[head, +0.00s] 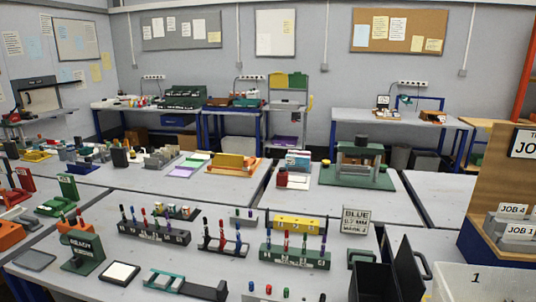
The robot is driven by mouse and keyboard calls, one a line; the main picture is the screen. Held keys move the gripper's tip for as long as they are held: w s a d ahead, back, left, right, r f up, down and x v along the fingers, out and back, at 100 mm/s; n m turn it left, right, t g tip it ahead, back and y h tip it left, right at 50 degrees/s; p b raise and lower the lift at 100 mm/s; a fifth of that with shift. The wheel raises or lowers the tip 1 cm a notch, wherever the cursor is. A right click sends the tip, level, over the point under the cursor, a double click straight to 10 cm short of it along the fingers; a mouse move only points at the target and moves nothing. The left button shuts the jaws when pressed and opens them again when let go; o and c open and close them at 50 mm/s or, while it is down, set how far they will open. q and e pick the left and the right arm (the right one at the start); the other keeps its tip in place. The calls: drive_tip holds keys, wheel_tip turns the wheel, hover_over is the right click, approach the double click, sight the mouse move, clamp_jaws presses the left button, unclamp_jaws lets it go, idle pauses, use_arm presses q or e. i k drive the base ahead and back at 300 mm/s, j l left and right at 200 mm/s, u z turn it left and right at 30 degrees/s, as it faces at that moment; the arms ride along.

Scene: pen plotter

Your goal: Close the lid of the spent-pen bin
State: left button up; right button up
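A black bin (372,283), which looks like the spent-pen bin, stands at the bottom edge of the head view, right of centre. Its lid (408,264) is open and stands up, tilted, along the bin's right side. The lower part of the bin is cut off by the frame edge, and its inside is too dark to make out. Neither of my grippers shows in the view.
A grey handle-like loop shows right of the lid. A white box marked 1 (480,284) stands further right.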

sight(411, 284)
drive_tip(key=k+l, duration=0.1)
drive_tip(key=l, duration=0.3)
drive_tip(key=k+l, duration=0.1)
drive_tip(key=l, duration=0.35)
drive_tip(key=k+l, duration=0.1)
drive_tip(key=l, duration=0.3)
drive_tip(key=k+l, duration=0.1)
drive_tip(key=l, duration=0.35)
drive_tip(key=k+l, duration=0.1)
drive_tip(key=l, duration=0.3)
